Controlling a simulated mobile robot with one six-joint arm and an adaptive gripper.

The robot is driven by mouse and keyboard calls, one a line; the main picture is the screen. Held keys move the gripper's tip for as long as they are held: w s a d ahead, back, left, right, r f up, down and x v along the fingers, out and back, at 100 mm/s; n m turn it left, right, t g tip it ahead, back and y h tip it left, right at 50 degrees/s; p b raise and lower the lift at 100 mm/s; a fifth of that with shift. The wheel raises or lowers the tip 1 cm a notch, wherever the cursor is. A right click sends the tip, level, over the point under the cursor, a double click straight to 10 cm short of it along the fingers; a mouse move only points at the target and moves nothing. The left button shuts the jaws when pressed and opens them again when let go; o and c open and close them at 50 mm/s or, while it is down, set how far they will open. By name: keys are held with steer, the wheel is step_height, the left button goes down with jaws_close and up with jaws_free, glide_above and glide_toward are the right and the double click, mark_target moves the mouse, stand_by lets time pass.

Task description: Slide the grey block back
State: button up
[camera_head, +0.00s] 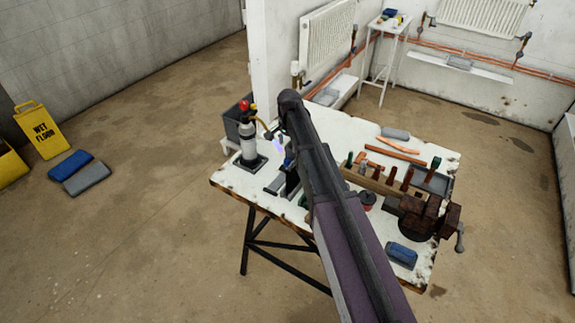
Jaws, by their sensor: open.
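Several grey blocks show, and I cannot tell which one the task means. One grey block (395,134) lies on the back of the white workbench (229,178). Another lies on the floor at the left (86,179), beside a blue block (70,164). A third grey block (460,62) sits on the low white shelf under the back radiator. A grey piece (325,96) also lies on the ledge under the left radiator. My dark arm crosses the bench from the lower right. Its end bends out of sight, and I cannot make out my gripper.
On the bench stand a gas torch (248,138) with a blue flame near its nozzle, a tool rack (375,182), a rusty vise (425,215) and a blue block (401,255). A white stool (391,28) stands behind. A yellow wet-floor sign (41,130) stands left. Floor between is clear.

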mark_target(287, 160)
steer(key=shift+a+f+b, duration=0.1)
steer(key=shift+f+b, duration=3.65)
steer(key=shift+f, duration=0.35)
